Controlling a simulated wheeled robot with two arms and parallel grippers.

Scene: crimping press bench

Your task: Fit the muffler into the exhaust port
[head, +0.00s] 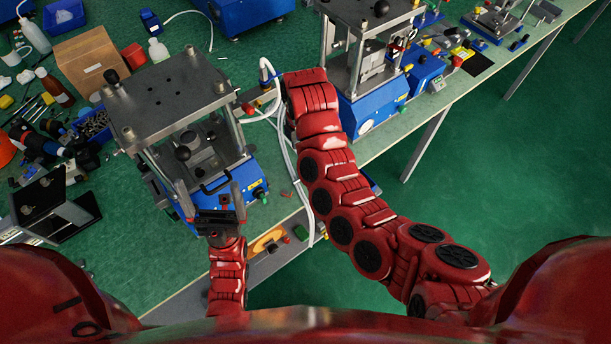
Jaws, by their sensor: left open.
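My left gripper (211,193) is open in the head view, its fingers pointing up the picture at the front of the nearest press (165,95). That press has a grey steel top plate on posts and a blue base. Nothing shows between the fingers. My right arm reaches up the middle of the picture to the right of this press; its gripper is hidden beyond the red wrist. I cannot make out the muffler or the exhaust port for certain. A grey tray (262,268) at the bench's front edge holds small parts, including an orange piece (267,239).
A second press (372,112) stands to the right on the green bench. White hoses (287,160) run between the presses. A cardboard box (86,62), bottles, tools and a dark stand (48,205) crowd the left side.

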